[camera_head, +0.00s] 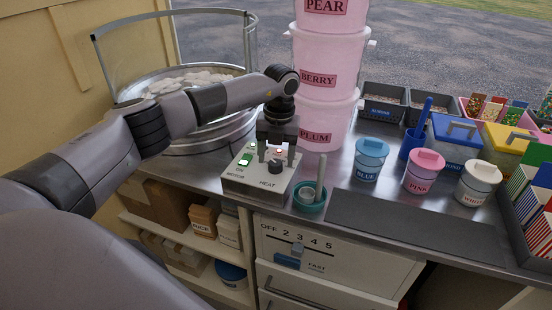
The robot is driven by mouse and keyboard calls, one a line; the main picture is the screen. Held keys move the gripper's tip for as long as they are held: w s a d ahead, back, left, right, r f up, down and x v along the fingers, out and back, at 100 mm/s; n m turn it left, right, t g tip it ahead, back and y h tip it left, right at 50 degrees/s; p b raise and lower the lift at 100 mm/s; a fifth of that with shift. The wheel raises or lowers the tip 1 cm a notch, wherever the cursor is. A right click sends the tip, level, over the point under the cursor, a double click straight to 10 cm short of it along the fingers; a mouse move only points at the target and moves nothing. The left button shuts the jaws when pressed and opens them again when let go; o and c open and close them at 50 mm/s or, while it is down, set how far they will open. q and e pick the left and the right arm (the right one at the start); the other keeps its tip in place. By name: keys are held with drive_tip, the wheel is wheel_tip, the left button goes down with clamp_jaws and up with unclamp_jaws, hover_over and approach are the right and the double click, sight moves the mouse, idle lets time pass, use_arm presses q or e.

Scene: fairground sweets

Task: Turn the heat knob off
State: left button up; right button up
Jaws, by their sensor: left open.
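The heat knob (275,167) is a dark round knob on a small metal control box (235,186), above the label HEAT. My left gripper (277,157) points down over the box with its fingers apart, directly above or around the top of the knob. I cannot tell whether the fingers touch it. The knob's upper part is partly covered by the gripper, and its pointer setting is not readable. A small red light shows between the fingers. My right gripper is out of view.
A round metal pan with a clear guard (247,45) stands behind my arm. Stacked pink tubs (325,80) rise behind the box. A teal cup (309,205) with a utensil is close on its right. Blue, pink and white jars stand farther right. A dark mat (400,225) is bare.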

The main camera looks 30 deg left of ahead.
sight(277, 163)
use_arm(q)
wheel_tip(277, 163, up, 6)
drive_tip(key=shift+d+f+b, duration=0.1)
drive_tip(key=shift+d+b, duration=0.05)
drive_tip(key=shift+b, duration=0.2)
drive_tip(key=shift+s+f, duration=0.1)
idle(0.3)
